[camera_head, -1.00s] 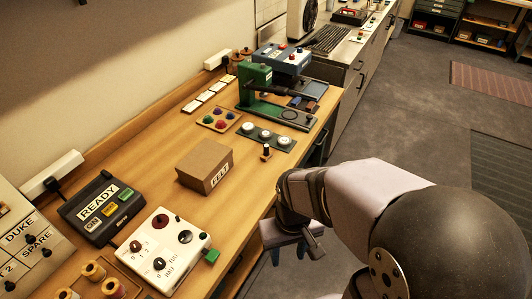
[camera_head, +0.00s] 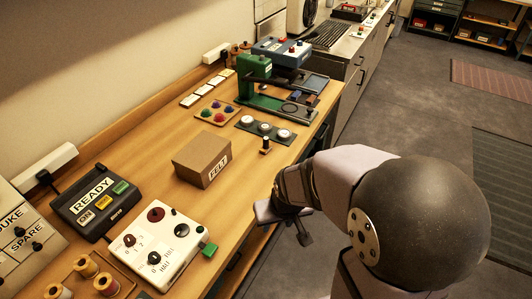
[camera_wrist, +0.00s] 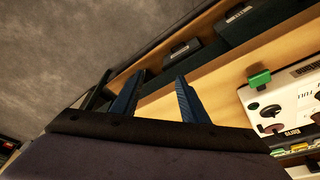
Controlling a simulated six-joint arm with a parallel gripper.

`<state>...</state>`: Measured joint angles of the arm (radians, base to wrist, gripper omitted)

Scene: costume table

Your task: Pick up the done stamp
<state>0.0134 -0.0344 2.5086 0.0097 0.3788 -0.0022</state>
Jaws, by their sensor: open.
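A small upright piece with a dark knob and light base (camera_head: 266,145) stands near the table's front edge, in front of a strip of white round discs. It looks like the stamp, but no "done" label is readable. My gripper (camera_head: 283,212) hangs by the table's front edge, nearer the camera than this piece and apart from it. In the wrist view my gripper (camera_wrist: 156,88) shows two blue fingers spread apart with nothing between them. The stamp-like piece is not visible in the wrist view.
A cardboard box marked FELT (camera_head: 203,160) stands mid-table. A white control box (camera_head: 160,246) and a READY panel (camera_head: 95,205) are at the left. A green press (camera_head: 257,85) and a tray of coloured balls (camera_head: 217,112) are behind. Bare wood lies between box and front edge.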

